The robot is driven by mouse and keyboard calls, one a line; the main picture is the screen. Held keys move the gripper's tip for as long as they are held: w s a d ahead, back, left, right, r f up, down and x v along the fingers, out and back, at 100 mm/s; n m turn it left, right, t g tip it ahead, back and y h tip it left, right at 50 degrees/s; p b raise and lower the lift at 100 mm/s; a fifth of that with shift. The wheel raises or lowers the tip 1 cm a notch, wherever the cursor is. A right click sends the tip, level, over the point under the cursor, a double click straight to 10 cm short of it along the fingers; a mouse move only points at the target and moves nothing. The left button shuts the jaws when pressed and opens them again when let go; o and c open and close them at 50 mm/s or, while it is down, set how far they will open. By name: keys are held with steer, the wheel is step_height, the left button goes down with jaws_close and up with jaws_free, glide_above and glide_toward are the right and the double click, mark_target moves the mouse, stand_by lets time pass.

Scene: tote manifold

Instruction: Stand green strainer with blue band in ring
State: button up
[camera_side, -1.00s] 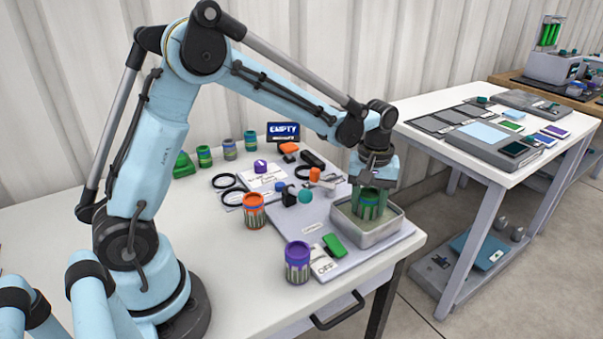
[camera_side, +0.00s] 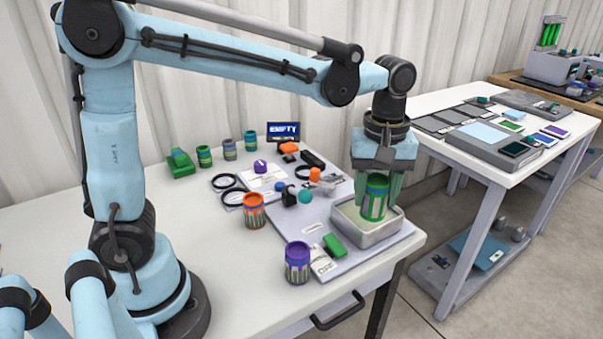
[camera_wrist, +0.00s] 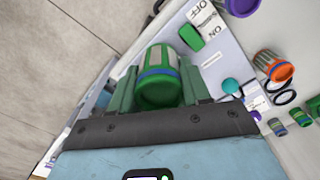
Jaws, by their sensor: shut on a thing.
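The green strainer with the blue band (camera_side: 376,207) is upright between the green fingers of my gripper (camera_side: 378,200), which is shut on it. I hold it over the pale-lined metal tray (camera_side: 370,241) at the right of the work board. In the wrist view the green strainer (camera_wrist: 160,75) shows between the fingers, its blue band clear. Two black rings lie on the table left of the board, a rear ring (camera_side: 214,183) and a front ring (camera_side: 222,199). I cannot tell which ring the task names.
An orange strainer (camera_side: 253,212) and a purple strainer (camera_side: 297,264) stand on the near side. Several small strainers (camera_side: 229,150) and a green block (camera_side: 181,165) stand at the back. A green switch (camera_side: 334,245) sits near the tray. The front left of the table is clear.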

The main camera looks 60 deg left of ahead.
steer(key=s+a+f+n, duration=0.1)
steer(key=s+a+n, duration=0.4)
steer(key=a+n, duration=0.45)
steer(key=s+a+n, duration=0.6)
steer(key=a+n, duration=0.1)
steer(key=a, duration=0.5)
steer(key=shift+m, duration=0.25)
steer(key=s+a+f, duration=0.1)
steer(key=a+f, duration=0.1)
steer(key=a, duration=0.1)
steer(key=s+a+f, duration=0.1)
steer(key=a+f, duration=0.1)
steer(key=a, duration=0.2)
steer(key=s+a+f, duration=0.1)
steer(key=a+f, duration=0.2)
steer(key=a, duration=0.1)
glide_above(236, 198)
steer(key=shift+f, duration=2.05)
steer(key=shift+f, duration=0.1)
steer(key=o, duration=1.1)
steer(key=shift+o, duration=0.2)
